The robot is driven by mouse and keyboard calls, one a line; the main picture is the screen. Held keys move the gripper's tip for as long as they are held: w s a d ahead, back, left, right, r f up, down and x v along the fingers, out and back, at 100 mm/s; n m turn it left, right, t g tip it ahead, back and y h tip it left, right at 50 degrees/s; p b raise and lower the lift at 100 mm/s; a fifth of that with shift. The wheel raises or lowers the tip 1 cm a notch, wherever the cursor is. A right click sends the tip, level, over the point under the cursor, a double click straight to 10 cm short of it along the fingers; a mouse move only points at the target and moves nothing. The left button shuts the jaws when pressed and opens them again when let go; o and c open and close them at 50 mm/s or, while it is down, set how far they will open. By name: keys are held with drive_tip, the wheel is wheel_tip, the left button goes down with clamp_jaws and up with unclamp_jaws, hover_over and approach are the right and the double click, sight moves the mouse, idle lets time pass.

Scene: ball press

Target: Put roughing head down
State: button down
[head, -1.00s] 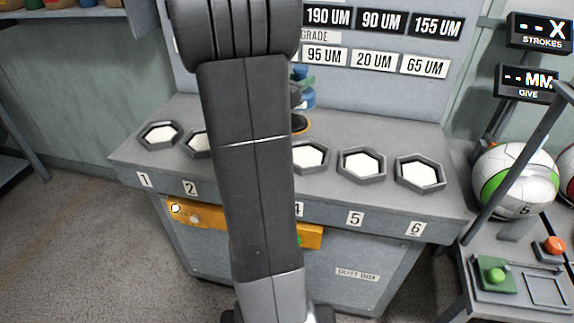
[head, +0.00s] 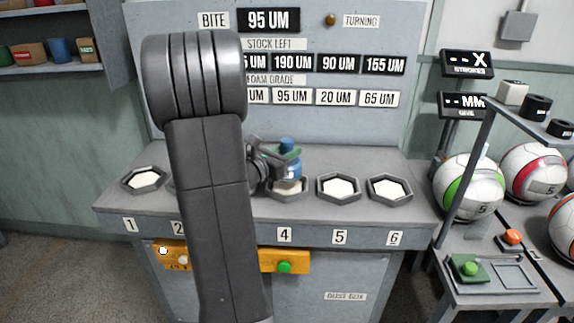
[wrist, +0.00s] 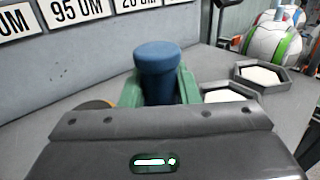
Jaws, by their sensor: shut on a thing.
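The roughing head, a blue knob (head: 289,146) with a blue lower part, is at station 4 of the bench. It also shows upright in the wrist view (wrist: 157,60). My gripper (head: 284,160) is shut on it, with green fingers on either side of the blue knob in the wrist view (wrist: 160,88). The hexagonal holder at station 4 (head: 304,193) is directly below or around its base. I cannot tell whether the base touches the white pad, since my gripper body hides it in the wrist view.
Holders 5 (head: 339,200) and 6 (head: 390,200) show empty white pads, as does holder 1 (head: 144,190). My arm hides the area of holders 2 and 3. A grey panel (head: 385,125) stands behind the bench. A ball stand with balls (head: 470,190) is at right.

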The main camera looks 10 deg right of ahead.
drive_tip(key=shift+f, duration=1.75)
drive_tip(key=shift+f+b, duration=0.15)
drive_tip(key=shift+b, duration=0.15)
drive_tip(key=c, duration=1.1)
unclamp_jaws()
drive_tip(key=shift+r+p, duration=0.25)
drive_tip(key=shift+p, duration=0.25)
drive_tip(key=b+v, duration=0.2)
drive_tip(key=v, duration=1)
drive_tip(key=shift+f, duration=0.15)
